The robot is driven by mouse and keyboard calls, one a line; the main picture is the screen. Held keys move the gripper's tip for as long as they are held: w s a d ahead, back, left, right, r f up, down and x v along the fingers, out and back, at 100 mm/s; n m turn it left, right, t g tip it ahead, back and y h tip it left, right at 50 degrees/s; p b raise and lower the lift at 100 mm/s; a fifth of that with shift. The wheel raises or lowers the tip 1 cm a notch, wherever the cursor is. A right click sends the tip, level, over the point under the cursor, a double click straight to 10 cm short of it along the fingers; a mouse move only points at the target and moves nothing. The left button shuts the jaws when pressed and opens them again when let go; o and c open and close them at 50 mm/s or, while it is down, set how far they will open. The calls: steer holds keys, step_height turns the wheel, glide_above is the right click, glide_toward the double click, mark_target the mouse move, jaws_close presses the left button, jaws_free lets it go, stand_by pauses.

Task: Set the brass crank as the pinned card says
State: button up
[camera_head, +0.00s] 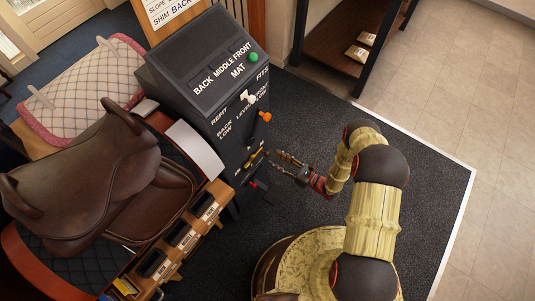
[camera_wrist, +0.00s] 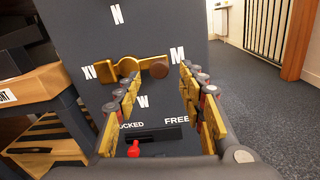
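The brass crank (camera_wrist: 128,66) is on the dark panel in the wrist view, lying roughly level. In the head view the crank (camera_head: 255,157) is low on the dark cabinet (camera_head: 215,85). My gripper (camera_wrist: 158,80) is open and empty, its fingers either side of the knob in the picture; contact is not visible. The gripper also shows in the head view (camera_head: 281,160). The pinned card (camera_head: 172,8) is cropped; "SLOPE" and "SHIM BACK" are readable.
Below the crank, a red lever (camera_wrist: 134,150) sits at the LOCKED side of a LOCKED/FREE slot. White (camera_head: 248,97), orange (camera_head: 265,116) and green (camera_head: 253,57) controls are higher on the cabinet. A brown saddle (camera_head: 85,175) stands left. The dark mat right of my gripper is clear.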

mark_target(267, 154)
steer(key=b+x, duration=0.1)
steer(key=x, duration=0.5)
steer(key=shift+s, duration=0.1)
steer(key=shift+c, duration=1.2)
steer(key=c, duration=0.8)
jaws_close()
